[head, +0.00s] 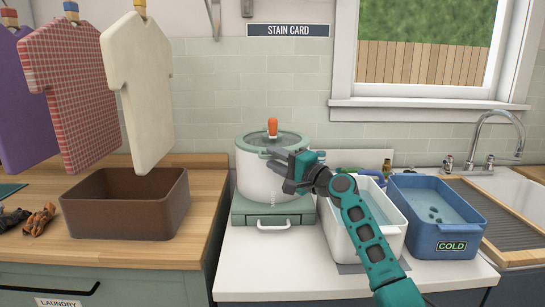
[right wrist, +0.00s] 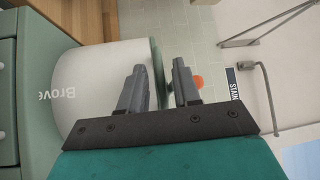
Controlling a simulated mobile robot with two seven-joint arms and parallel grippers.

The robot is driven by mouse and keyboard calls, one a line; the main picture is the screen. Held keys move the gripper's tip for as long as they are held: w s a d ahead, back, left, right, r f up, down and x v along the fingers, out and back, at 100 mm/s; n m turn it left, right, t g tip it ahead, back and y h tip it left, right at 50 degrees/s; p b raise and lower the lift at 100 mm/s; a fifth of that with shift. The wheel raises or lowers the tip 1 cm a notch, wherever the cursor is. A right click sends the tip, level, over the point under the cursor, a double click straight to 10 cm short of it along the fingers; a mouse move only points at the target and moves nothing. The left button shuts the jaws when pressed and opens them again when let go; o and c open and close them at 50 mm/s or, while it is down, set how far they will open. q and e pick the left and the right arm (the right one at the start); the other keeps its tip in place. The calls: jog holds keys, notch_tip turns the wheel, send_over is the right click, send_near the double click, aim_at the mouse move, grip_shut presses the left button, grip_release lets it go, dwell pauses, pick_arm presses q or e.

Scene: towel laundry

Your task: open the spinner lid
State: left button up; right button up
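The spinner (head: 262,182) is a white drum on a green base, standing on the counter at mid-picture in the head view. Its lid (head: 250,139) lies on top, closed, with an upright orange knob (head: 272,127). My right gripper (head: 274,158) is at the front right of the drum, near the lid's rim. In the right wrist view its two fingers (right wrist: 160,88) are apart, with the green lid rim (right wrist: 155,58) showing between them; I cannot tell whether they touch it. The orange knob (right wrist: 198,82) is partly hidden behind one finger. My left gripper is not in view.
A brown box (head: 125,212) stands left of the spinner, under hanging shirts (head: 138,90). The wall (head: 225,80) is close behind.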

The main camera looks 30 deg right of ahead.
jog(key=shift+x, duration=0.75)
jog(key=shift+c, duration=0.2)
grip_shut()
